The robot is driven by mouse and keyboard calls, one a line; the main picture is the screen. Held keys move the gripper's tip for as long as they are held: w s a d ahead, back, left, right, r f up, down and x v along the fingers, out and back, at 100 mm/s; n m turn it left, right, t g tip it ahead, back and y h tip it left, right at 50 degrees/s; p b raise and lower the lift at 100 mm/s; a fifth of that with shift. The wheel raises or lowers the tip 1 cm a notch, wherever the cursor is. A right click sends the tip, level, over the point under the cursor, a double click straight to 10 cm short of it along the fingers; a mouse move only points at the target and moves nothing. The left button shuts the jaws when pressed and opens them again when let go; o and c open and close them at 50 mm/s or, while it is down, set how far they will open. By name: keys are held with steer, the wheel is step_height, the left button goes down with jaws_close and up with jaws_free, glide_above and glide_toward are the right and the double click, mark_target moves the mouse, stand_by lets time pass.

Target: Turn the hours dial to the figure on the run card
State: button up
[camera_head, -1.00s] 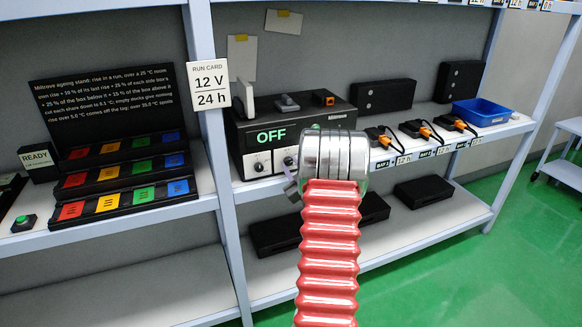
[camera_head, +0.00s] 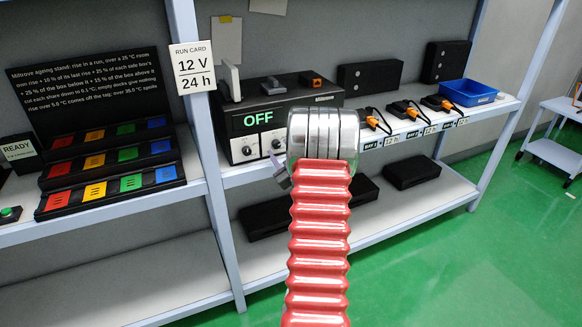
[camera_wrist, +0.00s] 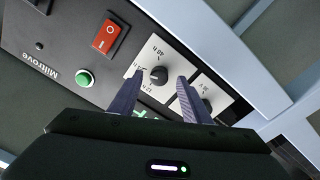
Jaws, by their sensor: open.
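The power unit (camera_head: 290,112) on the upper shelf shows OFF in green. Its two dials sit below the display. In the wrist view the hours dial (camera_wrist: 159,76) is a black knob on a white plate with small "h" figures, too small to read its setting surely. My gripper (camera_wrist: 160,76) is open, with one finger on each side of this knob; I cannot tell if they touch it. The other dial (camera_wrist: 207,104) is partly hidden behind the right finger.
A red rocker switch (camera_wrist: 109,33) and green button (camera_wrist: 84,78) are on the unit's face. A rack of coloured blocks (camera_head: 110,165) stands left of the post. Orange-and-black connectors (camera_head: 405,110) and a blue bin (camera_head: 468,92) are to the right.

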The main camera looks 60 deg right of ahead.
steer(key=v, duration=1.2)
steer(key=shift+a, duration=0.15)
